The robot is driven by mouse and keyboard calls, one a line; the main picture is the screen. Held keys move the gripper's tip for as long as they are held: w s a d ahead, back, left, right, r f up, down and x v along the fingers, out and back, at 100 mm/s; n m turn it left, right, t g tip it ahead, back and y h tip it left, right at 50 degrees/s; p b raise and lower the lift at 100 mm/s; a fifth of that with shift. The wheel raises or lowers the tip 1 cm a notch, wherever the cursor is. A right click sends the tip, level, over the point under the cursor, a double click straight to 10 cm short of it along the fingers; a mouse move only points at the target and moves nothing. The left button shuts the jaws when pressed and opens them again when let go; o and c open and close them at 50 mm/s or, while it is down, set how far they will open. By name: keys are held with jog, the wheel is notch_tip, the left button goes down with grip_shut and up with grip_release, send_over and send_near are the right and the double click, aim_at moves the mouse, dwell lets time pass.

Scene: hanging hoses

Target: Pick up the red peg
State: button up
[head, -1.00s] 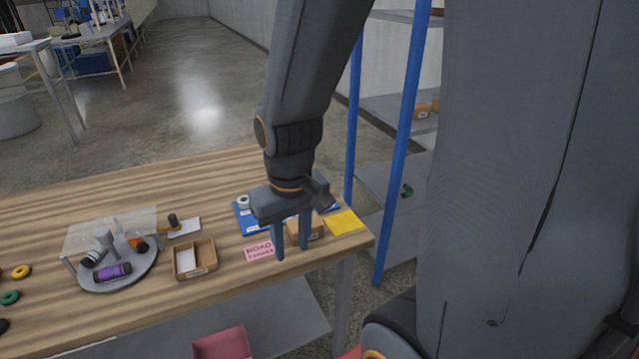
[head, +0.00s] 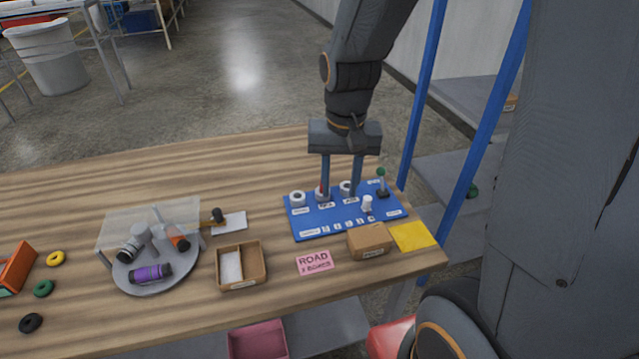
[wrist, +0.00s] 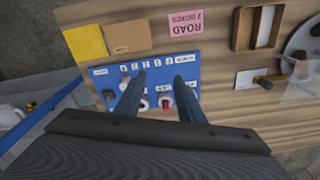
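The red peg (head: 321,187) stands in a white round holder on the blue board (head: 320,226), partly hidden by a finger of my gripper (head: 340,192). My gripper is open and points down over the back of the board, with nothing held. I cannot tell whether a finger touches the peg or holder.
Other white holders (head: 297,199), a white upright piece (head: 367,204) and a green-topped lever (head: 381,180) stand on the board. In front are a cardboard box (head: 369,241), a yellow sheet (head: 413,236) and a pink note (head: 314,262). A wooden tray (head: 241,286) and round turntable (head: 124,281) stand left.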

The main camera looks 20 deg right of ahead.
jog(key=w+m, duration=0.2)
jog(key=w, duration=0.2)
jog(key=w+f+m, duration=0.1)
jog(key=w+m, duration=0.1)
jog(key=w, duration=0.2)
jog(key=w+m+b, duration=0.1)
jog(key=w+m, duration=0.2)
jog(key=w, duration=0.1)
jog(key=shift+a+f+g, duration=0.1)
jog(key=shift+f+g, duration=0.15)
jog(key=shift+g, duration=0.15)
jog(key=shift+w+f, duration=0.15)
jog(key=shift+f, duration=0.2)
jog(key=shift+w+d+f+p, duration=0.1)
jog(key=shift+f+p, duration=0.45)
jog(key=shift+f, duration=1.2)
jog(key=shift+d+f+p, duration=0.1)
jog(key=shift+f+p, duration=0.4)
jog(key=shift+f, duration=1.25)
grip_shut()
